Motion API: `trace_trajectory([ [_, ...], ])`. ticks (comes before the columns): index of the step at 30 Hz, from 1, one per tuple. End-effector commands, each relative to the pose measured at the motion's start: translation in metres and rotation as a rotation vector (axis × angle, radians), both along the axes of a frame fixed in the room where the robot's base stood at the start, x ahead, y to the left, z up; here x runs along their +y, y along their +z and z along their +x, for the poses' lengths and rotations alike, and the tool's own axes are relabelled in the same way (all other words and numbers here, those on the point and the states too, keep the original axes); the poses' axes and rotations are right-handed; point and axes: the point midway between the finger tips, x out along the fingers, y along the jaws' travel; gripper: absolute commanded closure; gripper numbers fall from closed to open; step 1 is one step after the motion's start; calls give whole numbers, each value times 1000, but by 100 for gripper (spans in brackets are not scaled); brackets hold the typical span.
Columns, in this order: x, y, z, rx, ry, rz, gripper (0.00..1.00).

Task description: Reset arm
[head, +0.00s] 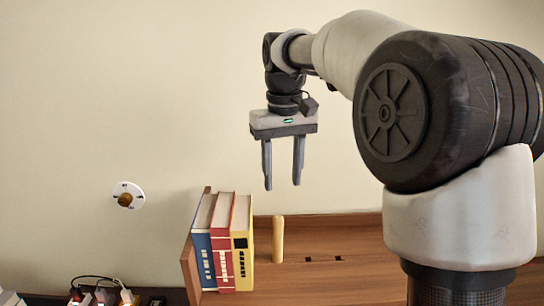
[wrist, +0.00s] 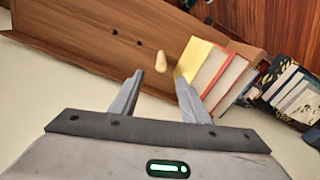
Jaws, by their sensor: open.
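My gripper (head: 282,187) hangs from my arm, pointing down, with its two fingers apart and nothing between them. In the head view it is in front of the pale wall, higher than the books and the wooden peg. In the wrist view my gripper (wrist: 158,95) shows its two fingers spread, with the shelf beyond them. My arm fills the right side of the head view and hides part of the wall and shelf there.
A blue book (head: 202,262), a red book (head: 222,265) and a yellow book (head: 242,262) stand upright on the wooden shelf (head: 375,275). A wooden peg (head: 278,240) stands right of them. A round dial (head: 128,195) is on the wall.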

Motion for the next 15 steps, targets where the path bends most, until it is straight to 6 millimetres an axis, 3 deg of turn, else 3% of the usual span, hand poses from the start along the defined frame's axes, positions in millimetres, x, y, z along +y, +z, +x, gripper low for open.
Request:
trace_trajectory([
  [3,-20,17,-38,-75,-38,-3,58],
  [7,-45,22,-90,-171,-96,1,58],
  [11,-68,11,-144,-266,-156,17,58],
  [15,-86,-13,-195,-358,-217,41,58],
])
